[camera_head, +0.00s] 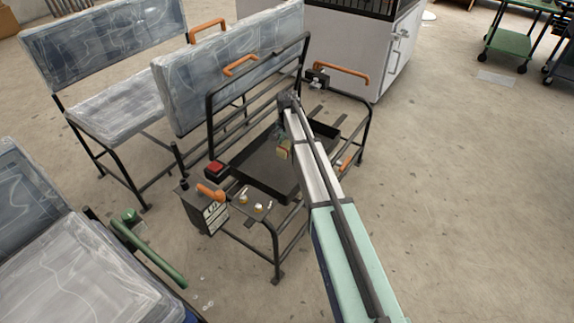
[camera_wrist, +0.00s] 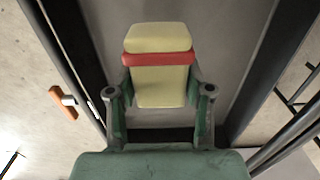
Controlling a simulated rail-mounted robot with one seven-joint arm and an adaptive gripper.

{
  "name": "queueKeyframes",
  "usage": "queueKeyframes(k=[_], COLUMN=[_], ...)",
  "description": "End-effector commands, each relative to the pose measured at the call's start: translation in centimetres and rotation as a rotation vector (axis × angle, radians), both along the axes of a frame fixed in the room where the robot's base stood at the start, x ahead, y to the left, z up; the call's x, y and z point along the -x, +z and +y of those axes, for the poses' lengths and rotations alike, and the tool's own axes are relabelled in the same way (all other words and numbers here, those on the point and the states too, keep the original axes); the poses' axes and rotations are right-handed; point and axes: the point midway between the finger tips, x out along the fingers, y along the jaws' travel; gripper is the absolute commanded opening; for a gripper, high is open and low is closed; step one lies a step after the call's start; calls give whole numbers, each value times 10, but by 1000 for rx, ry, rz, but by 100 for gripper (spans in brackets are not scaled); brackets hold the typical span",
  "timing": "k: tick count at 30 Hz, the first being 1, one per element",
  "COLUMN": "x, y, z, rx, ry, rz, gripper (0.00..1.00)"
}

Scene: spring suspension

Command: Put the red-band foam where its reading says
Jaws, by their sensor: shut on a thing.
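The red-band foam is a pale yellow block with a red band near its far end. It shows large in the wrist view (camera_wrist: 160,85) and small in the head view (camera_head: 285,150). My gripper (camera_wrist: 160,95) is shut on it, with one dark green finger on each side. In the head view my gripper (camera_head: 283,138) is over the dark tray (camera_head: 262,187) in the black tubular frame. I cannot tell how high the foam is above the tray floor. A dark box with pale display panels (camera_head: 213,216) hangs at the frame's front left; its reading is too small to make out.
A red-topped block (camera_head: 216,168) and small yellow-and-white pieces (camera_head: 258,208) are by the tray. Plastic-wrapped seats (camera_head: 225,70) stand behind and left. The frame's upright bars (camera_head: 210,120) rise beside the tray.

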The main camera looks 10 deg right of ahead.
Motion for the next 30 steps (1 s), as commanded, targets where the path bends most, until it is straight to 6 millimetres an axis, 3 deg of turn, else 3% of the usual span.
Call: queueKeyframes(k=[1,4,14,21,30], x=[0,0,0,0,0], y=[-16,-33,-55,-87,-90], z=[0,0,0,0,0], rx=[-1,0,0,0,0], ry=[0,0,1,1,1], rz=[2,1,1,1,0], gripper=[23,23,23,23,23])
